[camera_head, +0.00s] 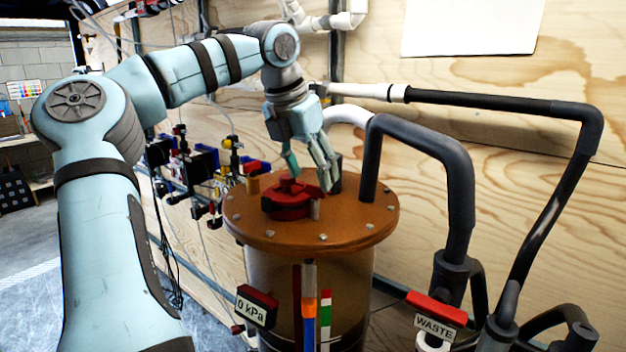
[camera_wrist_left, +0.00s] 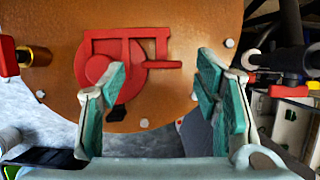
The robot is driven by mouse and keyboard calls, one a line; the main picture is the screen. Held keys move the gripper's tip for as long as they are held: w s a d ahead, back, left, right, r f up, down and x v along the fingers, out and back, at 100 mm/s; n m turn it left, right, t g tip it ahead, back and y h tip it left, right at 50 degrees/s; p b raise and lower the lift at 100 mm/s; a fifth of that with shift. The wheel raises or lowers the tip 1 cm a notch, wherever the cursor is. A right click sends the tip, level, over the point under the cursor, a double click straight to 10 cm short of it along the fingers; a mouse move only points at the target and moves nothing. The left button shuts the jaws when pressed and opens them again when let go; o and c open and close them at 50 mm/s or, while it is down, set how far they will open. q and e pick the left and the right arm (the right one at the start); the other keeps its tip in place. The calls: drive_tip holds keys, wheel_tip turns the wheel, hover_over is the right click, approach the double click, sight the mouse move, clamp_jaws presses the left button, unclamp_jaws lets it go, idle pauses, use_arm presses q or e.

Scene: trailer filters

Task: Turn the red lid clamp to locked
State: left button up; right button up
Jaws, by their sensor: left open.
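The red lid clamp (camera_head: 290,196) sits on the round orange-brown lid (camera_head: 345,232) of the filter vessel. In the left wrist view the clamp (camera_wrist_left: 120,62) is a red disc with a frame and a short handle (camera_wrist_left: 165,65) pointing right. My left gripper (camera_head: 310,178) is open and points down over the lid, just behind and right of the clamp. In the left wrist view its teal fingers (camera_wrist_left: 160,82) are spread; the left finger overlaps the clamp disc's lower right part. I cannot tell whether it touches. My right gripper is not in view.
The vessel's front carries a "0 kPa" label (camera_head: 257,307) and colored strips. Thick dark hoses (camera_head: 455,180) rise at the right, near a "WASTE" label (camera_head: 435,322). Valves and fittings (camera_head: 185,165) line the plywood wall (camera_head: 480,60) at the left.

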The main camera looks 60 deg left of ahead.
use_arm(q)
drive_tip(key=v, duration=0.9)
drive_tip(key=shift+r, duration=0.25)
drive_tip(key=shift+c, duration=0.3)
